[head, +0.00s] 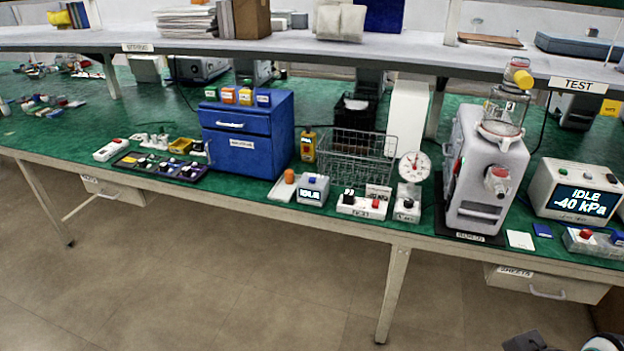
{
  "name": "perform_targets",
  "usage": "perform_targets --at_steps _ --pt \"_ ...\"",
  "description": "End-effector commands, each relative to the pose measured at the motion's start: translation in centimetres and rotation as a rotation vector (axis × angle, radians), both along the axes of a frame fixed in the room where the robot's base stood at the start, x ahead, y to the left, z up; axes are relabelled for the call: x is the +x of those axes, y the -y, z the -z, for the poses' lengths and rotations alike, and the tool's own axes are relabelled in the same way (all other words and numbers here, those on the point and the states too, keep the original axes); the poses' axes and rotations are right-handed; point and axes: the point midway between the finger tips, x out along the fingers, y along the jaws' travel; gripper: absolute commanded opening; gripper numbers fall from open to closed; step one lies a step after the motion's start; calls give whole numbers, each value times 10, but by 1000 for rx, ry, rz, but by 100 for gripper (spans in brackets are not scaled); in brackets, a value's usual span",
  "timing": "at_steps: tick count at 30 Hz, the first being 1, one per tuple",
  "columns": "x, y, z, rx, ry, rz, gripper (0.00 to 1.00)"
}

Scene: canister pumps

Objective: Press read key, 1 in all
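No key's "read" label is legible. A grey button box (592,245) at the right end of the bench carries a red button (586,233) and a blue button (617,238). Behind it stands a white display unit (548,190) reading "IDLE -40 kPa". A smaller box (312,190) left of centre also reads "IDLE" and has a small blue part on top. Only cut-off pieces of what seems to be my arm show at the bottom right edge; my gripper's fingertips are not visible.
A grey pump (482,170) with a glass jar stands left of the display unit. A dial gauge (413,166), wire basket (352,158) and blue drawer cabinet (246,140) fill the bench. A shelf (300,44) overhangs its back. The floor (200,270) in front is clear.

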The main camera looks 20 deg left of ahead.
Motion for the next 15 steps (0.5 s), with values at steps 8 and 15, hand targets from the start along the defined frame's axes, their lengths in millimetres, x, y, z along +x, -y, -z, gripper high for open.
perform_targets --at_steps 8,15 --pt "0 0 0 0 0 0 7" --pt "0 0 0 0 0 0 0"
